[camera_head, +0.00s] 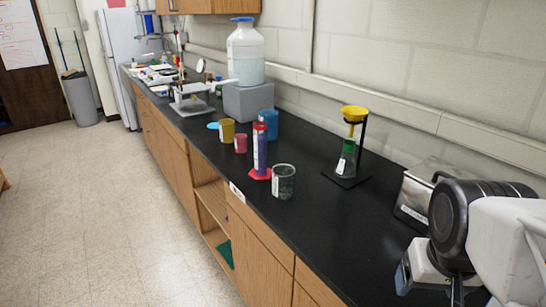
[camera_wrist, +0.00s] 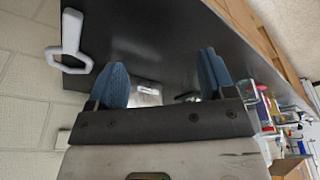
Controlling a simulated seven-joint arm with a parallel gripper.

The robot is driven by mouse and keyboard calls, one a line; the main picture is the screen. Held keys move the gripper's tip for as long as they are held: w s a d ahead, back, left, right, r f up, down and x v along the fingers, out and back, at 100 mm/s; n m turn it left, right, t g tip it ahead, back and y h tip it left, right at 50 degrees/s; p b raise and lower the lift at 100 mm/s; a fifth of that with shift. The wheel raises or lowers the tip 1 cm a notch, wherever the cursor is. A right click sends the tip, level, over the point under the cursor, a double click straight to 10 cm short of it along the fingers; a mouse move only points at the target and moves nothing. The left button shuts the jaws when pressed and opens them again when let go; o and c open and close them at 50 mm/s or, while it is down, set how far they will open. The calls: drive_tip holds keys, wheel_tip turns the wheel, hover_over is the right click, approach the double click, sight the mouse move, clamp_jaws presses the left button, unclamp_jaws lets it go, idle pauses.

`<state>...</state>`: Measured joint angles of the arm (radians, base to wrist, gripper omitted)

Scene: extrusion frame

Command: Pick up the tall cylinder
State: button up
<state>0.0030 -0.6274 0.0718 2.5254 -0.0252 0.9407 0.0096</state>
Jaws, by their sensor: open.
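The tall cylinder (camera_head: 260,148) stands upright on the black counter, with a red foot, a purple-blue body and a red top. A dark beaker (camera_head: 284,182) stands just right of its foot, close in front. My gripper (camera_wrist: 164,76) is open and empty in the wrist view, its two blue finger pads apart. In the head view it is at the lower right, partly cut off by the frame, well away from the cylinder. Small coloured objects show at the right of the wrist view, too small to tell apart.
A yellow mug (camera_head: 227,131), pink cup (camera_head: 240,144) and blue cup (camera_head: 267,120) stand behind the cylinder. A flask with yellow funnel (camera_head: 352,130) is on a black stand at right. A metal box (camera_head: 415,190) sits near my arm. The black counter (camera_head: 330,215) between is clear.

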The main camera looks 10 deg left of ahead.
drive_tip(key=w+a+r+n+t+h, duration=0.15)
drive_tip(key=w+n+h, duration=0.25)
drive_tip(key=w+n, duration=0.85)
drive_tip(key=n+t+h, duration=0.1)
drive_tip(key=n+t, duration=0.5)
drive_tip(key=n, duration=0.7)
hover_over(258, 153)
drive_tip(key=s+d, duration=1.1)
drive_tip(key=d, duration=0.4)
wheel_tip(258, 153, down, 3)
drive_tip(key=w+a+f+n+t, duration=0.1)
drive_tip(key=w+a+n, duration=0.1)
drive_tip(key=a, duration=0.3)
drive_tip(key=w+a+f+n+t+y, duration=0.1)
drive_tip(key=w+a+f+n, duration=0.1)
drive_tip(key=a, duration=0.3)
drive_tip(key=w+a+f+n+t+y, duration=0.1)
drive_tip(key=w+a+n, duration=0.1)
drive_tip(key=a+n, duration=0.2)
drive_tip(key=shift+a+f, duration=0.15)
drive_tip(key=shift+a, duration=0.35)
drive_tip(key=shift+a+f, duration=0.15)
drive_tip(key=shift+a, duration=0.35)
drive_tip(key=shift+x, duration=1.25)
